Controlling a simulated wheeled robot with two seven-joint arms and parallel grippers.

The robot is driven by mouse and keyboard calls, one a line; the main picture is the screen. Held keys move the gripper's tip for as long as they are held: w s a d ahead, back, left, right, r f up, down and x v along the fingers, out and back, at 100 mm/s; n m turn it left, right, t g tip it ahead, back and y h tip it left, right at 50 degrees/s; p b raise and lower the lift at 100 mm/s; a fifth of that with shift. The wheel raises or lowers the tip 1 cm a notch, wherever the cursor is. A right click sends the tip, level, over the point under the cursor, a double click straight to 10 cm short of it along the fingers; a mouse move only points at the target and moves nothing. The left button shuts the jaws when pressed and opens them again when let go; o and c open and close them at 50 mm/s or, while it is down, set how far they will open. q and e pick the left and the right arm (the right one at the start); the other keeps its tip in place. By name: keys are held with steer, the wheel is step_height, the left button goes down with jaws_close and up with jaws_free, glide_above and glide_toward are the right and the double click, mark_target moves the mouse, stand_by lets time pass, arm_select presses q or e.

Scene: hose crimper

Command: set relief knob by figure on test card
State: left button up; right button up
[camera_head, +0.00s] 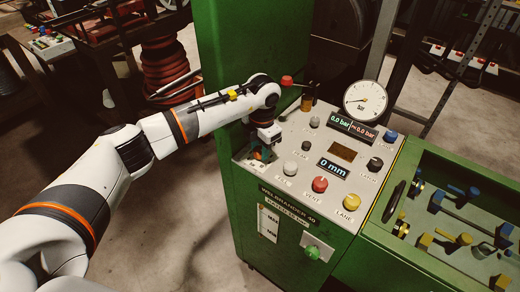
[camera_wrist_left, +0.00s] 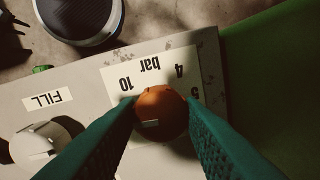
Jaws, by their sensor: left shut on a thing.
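The knob sits on a white scale label (camera_wrist_left: 112,78) printed with "bar", "4", "10" and a partly covered figure. My right gripper is out of view.
The panel carries a round gauge (camera_head: 366,101), a display (camera_head: 352,129) reading 0.0 bar twice, and a 0 mm display (camera_head: 333,169). Red (camera_head: 320,184) and yellow (camera_head: 352,201) buttons sit near its front edge. A red-knobbed lever (camera_head: 288,81) stands behind the gripper.

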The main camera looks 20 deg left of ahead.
arm_select(q)
steer(key=shift+w+r+n, duration=0.1)
steer(key=shift+n, duration=0.4)
steer(key=o, duration=1)
step_height(320, 180, up, 12)
steer(key=b, duration=0.3)
steer(key=shift+s+d, duration=0.2)
steer(key=shift+d, duration=0.05)
